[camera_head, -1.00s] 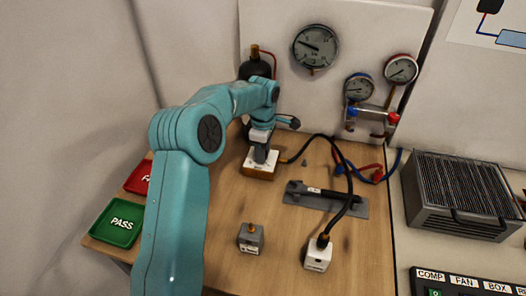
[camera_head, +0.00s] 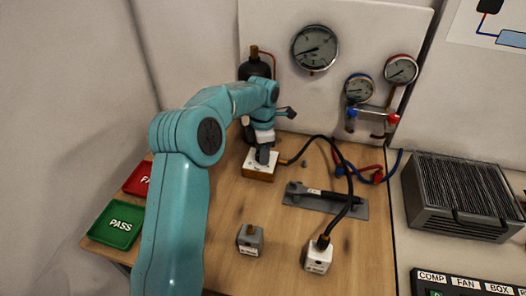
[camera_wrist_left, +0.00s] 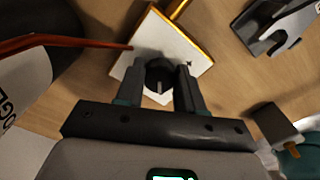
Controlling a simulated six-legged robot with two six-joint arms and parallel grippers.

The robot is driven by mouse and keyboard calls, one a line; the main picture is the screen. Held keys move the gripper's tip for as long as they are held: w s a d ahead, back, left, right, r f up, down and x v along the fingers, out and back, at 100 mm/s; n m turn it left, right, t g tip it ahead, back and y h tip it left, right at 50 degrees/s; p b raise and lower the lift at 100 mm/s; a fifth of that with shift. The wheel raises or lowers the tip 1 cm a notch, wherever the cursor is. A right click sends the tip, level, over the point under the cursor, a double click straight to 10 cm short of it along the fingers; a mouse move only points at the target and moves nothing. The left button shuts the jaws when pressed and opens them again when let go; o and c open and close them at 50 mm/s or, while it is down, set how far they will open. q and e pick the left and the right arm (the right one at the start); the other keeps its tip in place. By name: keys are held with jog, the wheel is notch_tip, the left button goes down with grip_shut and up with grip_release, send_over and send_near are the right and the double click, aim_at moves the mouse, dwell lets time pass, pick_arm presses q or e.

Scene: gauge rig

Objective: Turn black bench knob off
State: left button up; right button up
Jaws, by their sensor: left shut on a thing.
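The black bench knob (camera_wrist_left: 160,74) sits on a white-topped block with a brass-coloured edge (camera_wrist_left: 190,50). In the head view this block (camera_head: 260,168) stands on the wooden bench below the large gauge. My left gripper (camera_wrist_left: 160,82) is shut on the knob, one finger on each side, and the knob's pale pointer line shows between the fingers. In the head view my left gripper (camera_head: 263,154) comes down on the block from above and hides the knob. My right gripper is not in view.
A black hose (camera_head: 342,160) runs from the block to a white fitting (camera_head: 318,256). A grey block (camera_head: 250,240), a tool on a grey holder (camera_head: 325,198) and green PASS tray (camera_head: 115,224) are nearby. The large gauge (camera_head: 315,48) hangs on the back panel.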

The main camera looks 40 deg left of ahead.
pick_arm(q)
jog(key=shift+s+a, duration=0.1)
jog(key=shift+a, duration=0.05)
jog(key=o, duration=1)
jog(key=shift+s, duration=0.1)
jog(key=shift+o, duration=0.2)
jog(key=shift+w+r, duration=0.2)
jog(key=shift+r, duration=0.05)
notch_tip(320, 180, up, 16)
jog(key=p, duration=0.2)
jog(key=shift+s, duration=0.15)
jog(key=shift+p, duration=0.35)
